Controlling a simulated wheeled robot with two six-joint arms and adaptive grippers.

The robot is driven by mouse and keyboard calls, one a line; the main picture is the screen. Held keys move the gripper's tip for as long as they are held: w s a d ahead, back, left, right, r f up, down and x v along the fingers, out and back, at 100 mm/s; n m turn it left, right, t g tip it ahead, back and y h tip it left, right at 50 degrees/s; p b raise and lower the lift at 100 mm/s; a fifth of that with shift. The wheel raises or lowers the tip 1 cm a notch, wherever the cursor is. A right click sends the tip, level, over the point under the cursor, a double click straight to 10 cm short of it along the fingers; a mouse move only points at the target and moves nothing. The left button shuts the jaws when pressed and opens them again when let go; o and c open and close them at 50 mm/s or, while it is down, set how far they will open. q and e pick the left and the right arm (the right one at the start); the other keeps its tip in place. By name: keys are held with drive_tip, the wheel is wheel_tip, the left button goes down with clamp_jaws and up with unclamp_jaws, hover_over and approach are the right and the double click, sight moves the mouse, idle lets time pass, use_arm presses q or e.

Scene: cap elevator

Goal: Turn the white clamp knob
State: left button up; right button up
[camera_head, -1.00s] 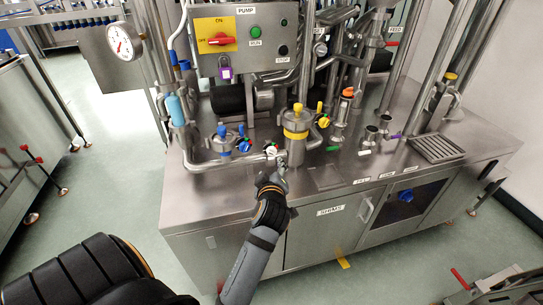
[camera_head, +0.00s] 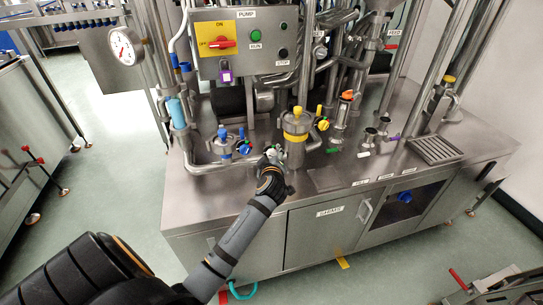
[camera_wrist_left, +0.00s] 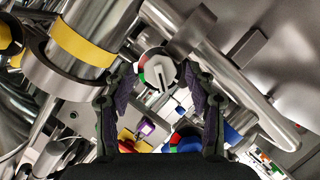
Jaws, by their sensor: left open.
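The white clamp knob (camera_wrist_left: 158,74) is round, with a white grip bar and red and green marks on its rim. In the left wrist view it lies between the two fingertips of my left gripper (camera_wrist_left: 159,82), with a finger on each side. The fingers are apart, and I cannot tell whether either touches the knob. In the head view my left gripper (camera_head: 273,160) reaches over the front of the steel bench, and it largely hides the knob. My right gripper is not in view.
A steel canister with a yellow band (camera_head: 296,138) stands close behind my gripper. A blue-topped valve (camera_head: 223,140) stands to the left. A pump box with a red switch (camera_head: 222,43) is above. The bench front right of my gripper holds a drain grate (camera_head: 435,150).

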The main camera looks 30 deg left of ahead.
use_arm(q)
drive_tip(key=shift+c, duration=0.3)
drive_tip(key=shift+c, duration=1.3)
drive_tip(key=c, duration=0.8)
drive_tip(key=shift+c, duration=0.2)
